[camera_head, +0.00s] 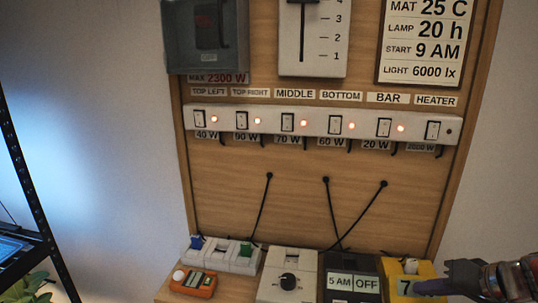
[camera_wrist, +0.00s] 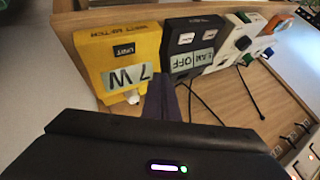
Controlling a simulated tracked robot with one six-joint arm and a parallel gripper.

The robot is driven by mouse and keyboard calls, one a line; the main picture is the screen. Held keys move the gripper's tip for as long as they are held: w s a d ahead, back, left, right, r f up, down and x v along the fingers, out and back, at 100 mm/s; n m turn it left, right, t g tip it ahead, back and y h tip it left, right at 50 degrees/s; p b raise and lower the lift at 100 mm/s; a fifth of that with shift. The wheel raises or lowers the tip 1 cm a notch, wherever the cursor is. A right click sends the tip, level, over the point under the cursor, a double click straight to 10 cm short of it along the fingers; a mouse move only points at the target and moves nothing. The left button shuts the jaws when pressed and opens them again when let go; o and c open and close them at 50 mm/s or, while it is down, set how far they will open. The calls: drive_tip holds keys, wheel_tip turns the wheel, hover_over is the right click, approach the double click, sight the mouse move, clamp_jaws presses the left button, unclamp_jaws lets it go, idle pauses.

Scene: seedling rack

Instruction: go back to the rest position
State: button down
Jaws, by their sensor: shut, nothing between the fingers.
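My gripper (camera_head: 422,287) reaches in from the lower right in the head view, in front of the yellow meter (camera_head: 393,270). Its dark fingers are shut with nothing between them, and they hide part of the meter's display. In the wrist view the closed fingers (camera_wrist: 163,92) point toward the gap beside the yellow meter (camera_wrist: 97,50), whose display reads 7 W. I cannot tell whether the fingertips touch it.
A dark timer (camera_head: 352,262) reading 5 AM OFF and a white dial box (camera_head: 278,283) stand left of the meter. An orange device (camera_head: 192,283) lies farther left. The switch strip (camera_head: 270,121) is on the wooden board (camera_head: 225,185). A black rack (camera_head: 30,180) stands at left.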

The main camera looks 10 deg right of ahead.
drive_tip(key=s+a+r+n+g+h, duration=0.1)
drive_tip(key=s+a, duration=0.3)
drive_tip(key=a, duration=0.8)
drive_tip(key=s+a+r+n+g+h, duration=0.1)
drive_tip(key=s+a, duration=0.4)
drive_tip(key=a, duration=0.8)
drive_tip(key=shift+r+n+h, duration=0.25)
drive_tip(key=shift+n+h, duration=0.35)
drive_tip(key=shift+n, duration=0.8)
drive_tip(key=shift+s, duration=0.1)
